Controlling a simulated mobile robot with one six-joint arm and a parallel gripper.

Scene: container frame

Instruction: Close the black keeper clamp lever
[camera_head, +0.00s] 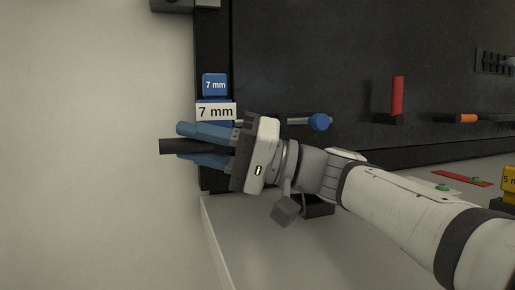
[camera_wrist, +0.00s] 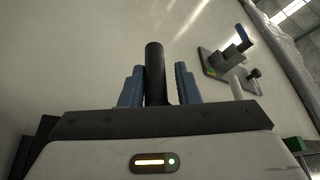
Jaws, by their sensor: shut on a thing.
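The black lever (camera_head: 166,146) is a dark bar at the left edge of the dark panel, pointing left in the head view. My gripper (camera_head: 182,143), with blue fingers, is shut on it, one finger above and one below in the picture. The lever's end sticks out left past the fingertips. In the wrist view the lever (camera_wrist: 154,70) stands upright as a dark cylinder between the two fingers (camera_wrist: 159,70). The lever's base and the keeper are hidden behind my gripper and cannot be made out.
A blue 7 mm block (camera_head: 215,84) and a white 7 mm label (camera_head: 215,111) sit just above my gripper. A blue knob (camera_head: 320,121), red handle (camera_head: 397,95) and orange handle (camera_head: 468,118) are on the panel. A dark bracket (camera_wrist: 225,60) shows right in the wrist view.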

